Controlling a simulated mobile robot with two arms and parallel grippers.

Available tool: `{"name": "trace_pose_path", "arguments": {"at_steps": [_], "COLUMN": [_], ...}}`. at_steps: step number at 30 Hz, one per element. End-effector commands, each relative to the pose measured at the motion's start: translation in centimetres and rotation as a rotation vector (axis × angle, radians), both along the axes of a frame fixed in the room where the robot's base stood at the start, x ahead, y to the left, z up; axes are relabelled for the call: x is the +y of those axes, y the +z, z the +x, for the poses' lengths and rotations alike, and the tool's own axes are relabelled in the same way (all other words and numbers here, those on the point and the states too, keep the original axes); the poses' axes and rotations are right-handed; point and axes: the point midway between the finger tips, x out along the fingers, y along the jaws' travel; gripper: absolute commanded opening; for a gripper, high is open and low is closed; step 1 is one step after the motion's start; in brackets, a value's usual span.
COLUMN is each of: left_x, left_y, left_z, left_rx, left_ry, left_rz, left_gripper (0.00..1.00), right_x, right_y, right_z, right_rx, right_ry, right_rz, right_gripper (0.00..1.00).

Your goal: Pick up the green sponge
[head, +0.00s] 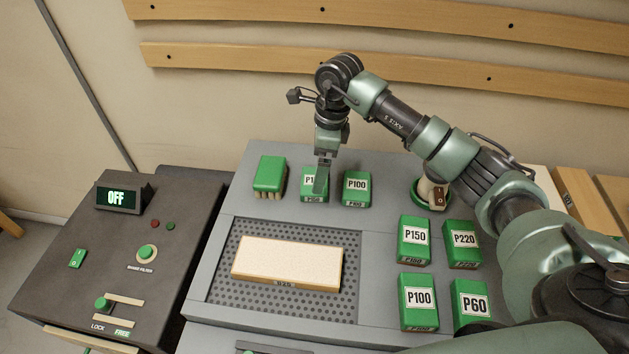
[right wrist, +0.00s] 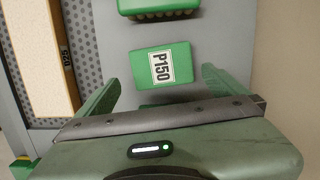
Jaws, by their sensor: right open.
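Several green sponge-like blocks with white grit labels lie on the grey bench top. The one marked P150 (right wrist: 162,66) is in front of my right gripper (right wrist: 160,80) in the right wrist view, its near part between the two spread fingertips in the picture. In the head view this block (head: 306,184) is partly hidden by my right gripper (head: 320,184), which points down over it. The fingers are open and apart from the block's sides; their height over it is unclear. My left gripper is not in view.
A pale board (head: 287,262) lies on the perforated panel (head: 225,282). More labelled blocks (head: 414,240) stand at right. A control box (head: 120,260) is at left.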

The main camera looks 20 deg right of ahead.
Motion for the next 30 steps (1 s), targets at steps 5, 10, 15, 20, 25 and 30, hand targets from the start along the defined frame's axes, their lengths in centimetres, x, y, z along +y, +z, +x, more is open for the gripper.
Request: {"name": "trace_pose_path", "arguments": {"at_steps": [5, 10, 15, 20, 25, 30], "left_x": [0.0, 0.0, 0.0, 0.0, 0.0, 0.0], "left_y": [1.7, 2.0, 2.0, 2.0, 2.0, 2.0], "left_z": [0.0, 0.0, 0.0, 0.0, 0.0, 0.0], "left_rx": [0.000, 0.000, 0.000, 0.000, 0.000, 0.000], "left_ry": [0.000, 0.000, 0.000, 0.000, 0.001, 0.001], "left_rz": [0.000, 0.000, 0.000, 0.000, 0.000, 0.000], "left_gripper": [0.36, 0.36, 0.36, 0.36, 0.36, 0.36], "right_x": [0.5, 0.7, 0.7, 0.6, 0.6, 0.6], "right_y": [-2.2, -4.4, -4.8, -4.8, -4.8, -4.7], "right_z": [0.4, 0.6, 0.7, 0.7, 0.7, 0.7], "right_rx": [0.006, 0.002, 0.000, 0.000, 0.000, 0.000], "right_ry": [0.001, 0.000, 0.001, 0.001, 0.001, 0.001], "right_rz": [0.002, 0.001, 0.000, 0.000, 0.000, 0.000], "right_gripper": [1.00, 1.00, 1.00, 0.86, 0.48, 0.48]}}
